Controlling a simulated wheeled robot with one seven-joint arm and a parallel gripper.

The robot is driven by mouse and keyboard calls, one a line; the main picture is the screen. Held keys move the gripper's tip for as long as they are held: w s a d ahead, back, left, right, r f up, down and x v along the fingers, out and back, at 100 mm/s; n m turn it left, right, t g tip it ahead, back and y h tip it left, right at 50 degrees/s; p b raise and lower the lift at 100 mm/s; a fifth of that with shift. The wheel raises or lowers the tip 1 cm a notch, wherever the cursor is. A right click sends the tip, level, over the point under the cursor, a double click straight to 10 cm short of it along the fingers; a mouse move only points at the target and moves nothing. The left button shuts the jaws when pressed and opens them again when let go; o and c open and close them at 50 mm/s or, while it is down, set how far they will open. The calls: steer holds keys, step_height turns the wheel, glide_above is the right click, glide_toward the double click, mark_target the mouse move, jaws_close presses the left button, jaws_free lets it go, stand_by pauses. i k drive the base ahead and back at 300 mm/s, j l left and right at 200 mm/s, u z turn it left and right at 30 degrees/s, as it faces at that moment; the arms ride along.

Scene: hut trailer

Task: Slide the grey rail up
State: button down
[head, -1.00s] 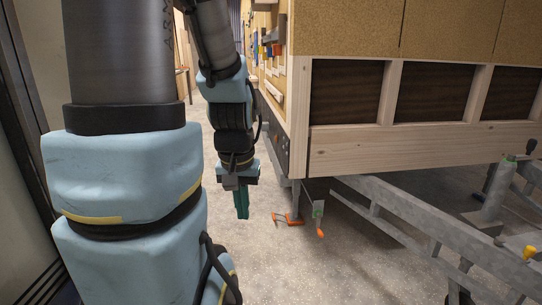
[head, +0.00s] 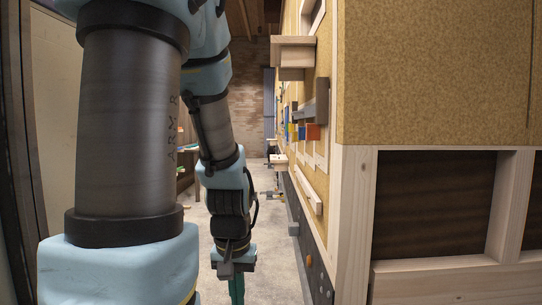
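A narrow grey rail (head: 292,214) shows along the lower right-hand wall in the head view; I cannot tell whether it is the task's rail. Another grey-brown bar (head: 319,103) sticks out higher on the same wall. My gripper (head: 237,291) hangs at the end of my arm, pointing down, left of the wall and apart from both. Its teal fingers are cut off by the bottom edge, and whether they are open or shut does not show. Nothing is seen held in it.
The tan-panelled hut wall (head: 430,75) with its pale wooden frame (head: 353,230) fills the right side. A wooden box-like ledge (head: 292,52) juts out high on it. The floor (head: 270,250) between my arm and the wall is clear.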

mark_target(309, 112)
steer(key=i+l+u, duration=0.2)
steer(key=i+u, duration=0.2)
steer(key=i+l+u, duration=0.45)
steer(key=i, duration=0.15)
